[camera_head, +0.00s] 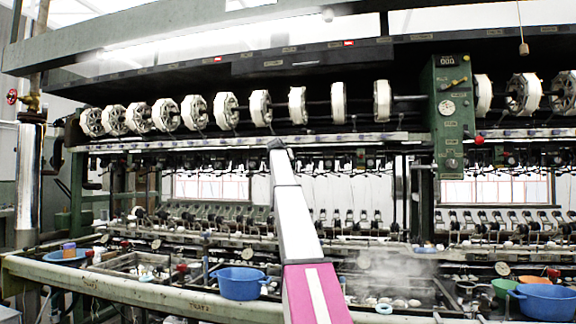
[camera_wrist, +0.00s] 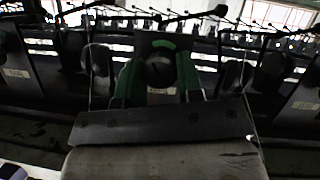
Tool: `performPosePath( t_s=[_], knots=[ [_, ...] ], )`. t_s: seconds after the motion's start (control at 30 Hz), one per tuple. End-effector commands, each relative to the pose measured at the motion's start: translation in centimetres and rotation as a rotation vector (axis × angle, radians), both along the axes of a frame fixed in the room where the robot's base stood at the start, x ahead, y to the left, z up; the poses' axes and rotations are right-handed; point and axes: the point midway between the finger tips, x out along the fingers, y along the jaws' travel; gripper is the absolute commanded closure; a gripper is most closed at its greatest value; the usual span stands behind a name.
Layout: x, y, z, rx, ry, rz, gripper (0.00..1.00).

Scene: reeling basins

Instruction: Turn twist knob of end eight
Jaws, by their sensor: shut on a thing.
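In the wrist view a dark round twist knob (camera_wrist: 160,68) sits at the middle, under a green arc on a dark housing. My gripper (camera_wrist: 157,78) reaches to it, with one green finger on each side of the knob, and is shut on it. The finger contact is dim and hard to make out. A small pale label (camera_wrist: 161,91) shows below the knob; its text is too small to read. In the head view my arm reaches up to the dark row under the reels, and its far end hides the gripper and knob.
Similar dark housings stand close on the left (camera_wrist: 18,65) and right (camera_wrist: 300,90) in the wrist view. In the head view, white reels (camera_head: 260,107) run above, a green control box (camera_head: 453,115) stands at right, and blue basins (camera_head: 240,284) and a steaming trough lie below.

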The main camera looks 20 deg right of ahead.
Motion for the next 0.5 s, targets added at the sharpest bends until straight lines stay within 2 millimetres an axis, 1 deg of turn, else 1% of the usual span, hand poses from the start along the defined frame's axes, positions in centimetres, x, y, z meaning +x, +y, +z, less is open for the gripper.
performPosePath(
  t_s=[0.3,0.5],
  knots=[
    [-0.21,-0.10,-0.22,0.239,-0.155,-0.001,0.90],
    [-0.26,-0.20,-0.23,0.351,-0.232,-0.002,0.90]
  ],
)
